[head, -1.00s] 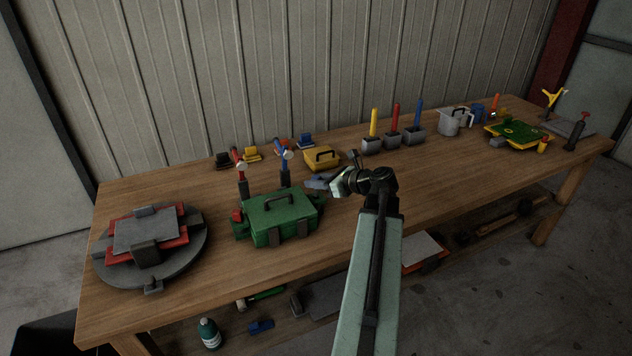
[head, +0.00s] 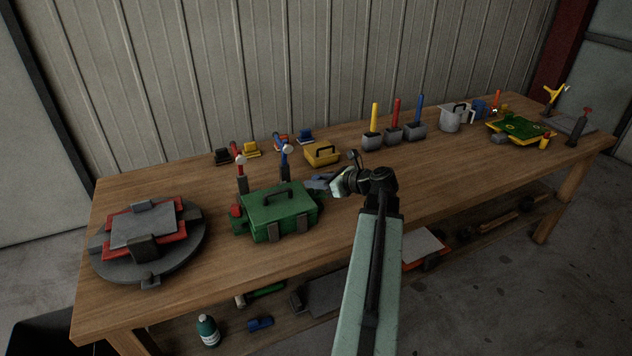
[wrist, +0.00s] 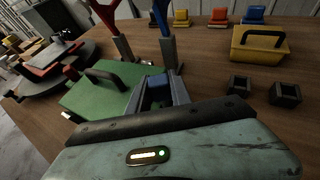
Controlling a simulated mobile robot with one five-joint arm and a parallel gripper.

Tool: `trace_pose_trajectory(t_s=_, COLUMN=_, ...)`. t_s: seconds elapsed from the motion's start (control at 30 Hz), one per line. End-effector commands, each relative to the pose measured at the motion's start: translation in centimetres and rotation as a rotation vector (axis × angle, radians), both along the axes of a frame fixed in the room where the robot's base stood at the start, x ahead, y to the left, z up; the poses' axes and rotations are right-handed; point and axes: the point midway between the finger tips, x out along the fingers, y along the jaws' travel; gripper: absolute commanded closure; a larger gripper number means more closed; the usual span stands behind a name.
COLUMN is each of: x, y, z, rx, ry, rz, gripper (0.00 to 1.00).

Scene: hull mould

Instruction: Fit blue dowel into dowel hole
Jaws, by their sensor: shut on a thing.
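My gripper (wrist: 158,92) is shut on a short blue piece, which looks like the blue dowel (wrist: 157,81); only its end shows between the grey fingers. In the head view my gripper (head: 324,183) is over the bench, just right of the green toolbox, and the held piece is hard to make out. Two small dark square blocks with openings, a left one (wrist: 240,85) and a right one (wrist: 285,94), stand to the right of my gripper in the wrist view. I cannot tell whether either is the dowel hole.
The green toolbox (head: 278,212) is close to my gripper, with two upright hammers (head: 285,168) behind it. A yellow toolbox (head: 322,154) stands farther back. Yellow, red and blue upright rods (head: 420,110) stand in grey blocks. The bench front right (head: 455,170) is clear.

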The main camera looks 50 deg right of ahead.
Motion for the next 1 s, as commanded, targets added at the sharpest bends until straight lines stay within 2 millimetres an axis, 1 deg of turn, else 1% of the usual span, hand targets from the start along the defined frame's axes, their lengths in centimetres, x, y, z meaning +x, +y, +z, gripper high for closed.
trace_pose_trajectory(t_s=0.57, x=0.0, y=0.0, z=-1.6, rx=0.000, ry=0.000, rz=0.000, gripper=1.00)
trace_pose_trajectory(t_s=0.6, x=0.0, y=0.0, z=-1.5, rx=0.000, ry=0.000, rz=0.000, gripper=0.70)
trace_pose_trajectory(t_s=0.67, x=0.0, y=0.0, z=-1.5, rx=0.000, ry=0.000, rz=0.000, gripper=0.53)
trace_pose_trajectory(t_s=0.7, x=0.0, y=0.0, z=-1.5, rx=0.000, ry=0.001, rz=0.000, gripper=0.50)
trace_pose_trajectory(t_s=1.0, x=0.0, y=0.0, z=-1.5, rx=-0.001, ry=0.001, rz=0.001, gripper=0.50)
